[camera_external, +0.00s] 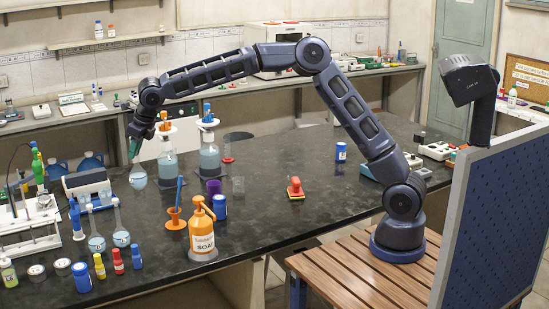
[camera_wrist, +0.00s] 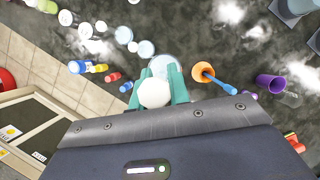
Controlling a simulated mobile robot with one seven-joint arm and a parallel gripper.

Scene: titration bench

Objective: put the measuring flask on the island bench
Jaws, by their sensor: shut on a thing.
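My gripper (camera_external: 135,148) is shut on the neck of the measuring flask, its teal fingers pointing down. The flask's round pale-blue body (camera_external: 138,177) hangs upright below the fingers, over the dark island bench (camera_external: 270,222). I cannot tell whether its base touches the bench. In the wrist view my gripper (camera_wrist: 161,88) has its teal fingers on either side of a white stopper, with the flask's pale body (camera_wrist: 160,65) beyond. Two similar round flasks (camera_external: 96,241) stand at the bench's front left.
A blue-and-white device (camera_external: 88,183) is to the left.

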